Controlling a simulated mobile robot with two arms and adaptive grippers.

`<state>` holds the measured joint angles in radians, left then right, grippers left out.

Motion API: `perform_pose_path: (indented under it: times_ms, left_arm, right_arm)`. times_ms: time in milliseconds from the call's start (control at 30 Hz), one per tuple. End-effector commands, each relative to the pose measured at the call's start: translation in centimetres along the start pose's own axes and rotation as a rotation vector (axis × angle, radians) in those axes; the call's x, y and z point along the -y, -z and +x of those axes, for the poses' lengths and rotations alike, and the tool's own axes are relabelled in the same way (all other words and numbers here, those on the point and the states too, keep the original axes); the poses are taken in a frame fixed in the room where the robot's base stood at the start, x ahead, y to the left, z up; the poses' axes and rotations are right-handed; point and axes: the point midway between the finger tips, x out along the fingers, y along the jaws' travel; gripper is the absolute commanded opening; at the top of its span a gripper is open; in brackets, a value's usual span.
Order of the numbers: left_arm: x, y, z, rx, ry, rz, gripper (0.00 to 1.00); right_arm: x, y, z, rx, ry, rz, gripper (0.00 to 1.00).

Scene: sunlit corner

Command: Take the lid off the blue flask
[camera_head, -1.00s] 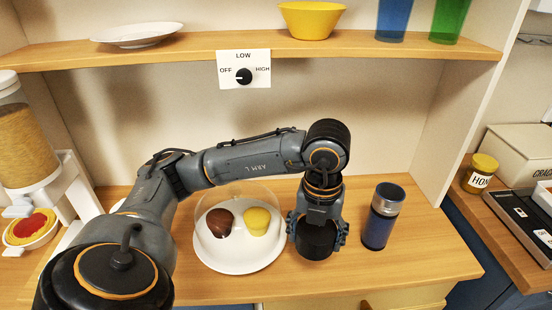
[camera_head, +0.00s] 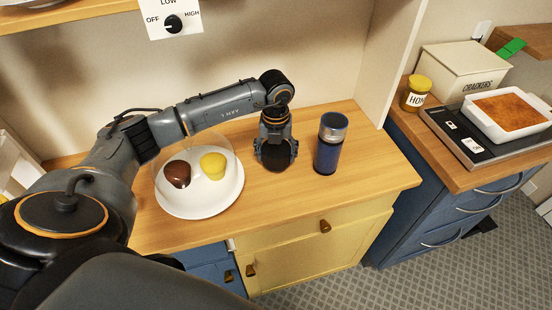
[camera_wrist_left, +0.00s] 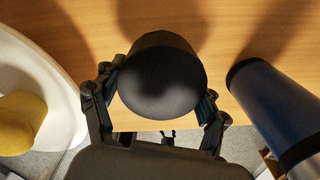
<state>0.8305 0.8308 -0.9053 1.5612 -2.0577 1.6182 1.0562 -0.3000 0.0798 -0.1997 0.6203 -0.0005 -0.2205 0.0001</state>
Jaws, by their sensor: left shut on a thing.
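The blue flask (camera_head: 327,152) stands upright on the wooden counter, with a silver-grey top section. Its blue body also shows at the right of the left wrist view (camera_wrist_left: 280,110). My left gripper (camera_head: 276,153) is to the left of the flask, apart from it, pointing down. It is shut on a black, round, cap-like thing, which shows between the fingers in the left wrist view (camera_wrist_left: 162,80). I cannot tell for sure that this is the flask's lid, or whether it touches the counter. My right gripper is not in view.
A white plate (camera_head: 207,208) with a brown and a yellow item under a clear dome stands left of my gripper. A wall panel (camera_head: 426,35) rises behind the flask on the right. Beyond it are a honey jar (camera_head: 416,94), a crackers box (camera_head: 463,72) and a baking dish (camera_head: 480,122).

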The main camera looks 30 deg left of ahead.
Motion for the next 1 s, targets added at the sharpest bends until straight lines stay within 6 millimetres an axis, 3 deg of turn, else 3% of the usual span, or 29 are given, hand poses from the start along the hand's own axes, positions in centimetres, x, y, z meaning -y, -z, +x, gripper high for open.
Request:
perform_pose_path:
  times_ms: [200,567,600,667,700,1000]
  left_arm:
    - [0.0,0.2,2.8,-0.001,0.001,-0.002,0.35]
    - [0.0,0.2,3.4,0.001,0.002,-0.002,0.35]
    - [0.0,0.2,3.2,0.001,0.003,-0.002,0.79]
    - [0.0,0.2,3.2,0.0,0.002,-0.002,0.92]
    - [0.0,0.2,3.2,0.0,0.002,-0.002,0.96]
    - [0.0,0.2,3.2,0.0,0.002,-0.002,0.96]
  right_arm:
    - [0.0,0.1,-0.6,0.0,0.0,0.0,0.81]
    - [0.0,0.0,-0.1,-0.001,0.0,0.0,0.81]
    - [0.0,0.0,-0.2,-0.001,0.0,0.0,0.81]
    - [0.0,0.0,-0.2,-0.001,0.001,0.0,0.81]
    - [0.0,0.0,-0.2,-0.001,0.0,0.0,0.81]
    - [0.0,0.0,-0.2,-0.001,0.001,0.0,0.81]
